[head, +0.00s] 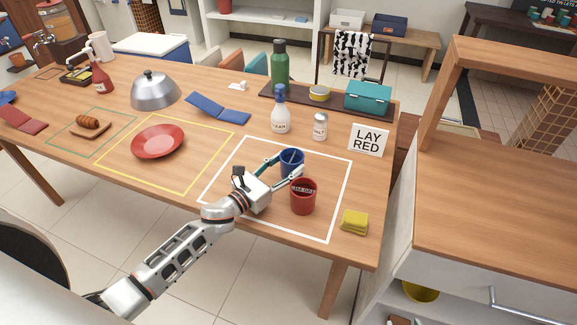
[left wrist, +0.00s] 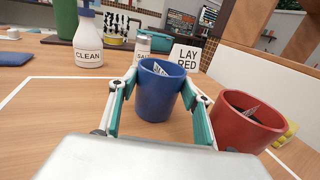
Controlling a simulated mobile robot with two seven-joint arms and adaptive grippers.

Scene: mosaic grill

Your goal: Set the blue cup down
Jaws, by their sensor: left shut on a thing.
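The blue cup (head: 292,159) is upright inside the white outlined square (head: 345,190) on the wooden table, with something printed or paper-like showing in its mouth in the left wrist view (left wrist: 160,98). My left gripper (head: 289,166) is shut on the blue cup, one teal finger on each side of it. The cup's base is at or very near the tabletop; I cannot tell whether it touches. A red cup (head: 303,198) with a dark label stands close to the right finger; it also shows in the left wrist view (left wrist: 240,125). My right gripper is out of view.
A white "CLEAN" bottle (head: 281,118), a salt shaker (head: 320,127) and a "LAY RED" sign (head: 368,140) stand behind the square. A yellow sponge (head: 355,222) lies to the right. A red plate (head: 157,141) is in the yellow outline at left.

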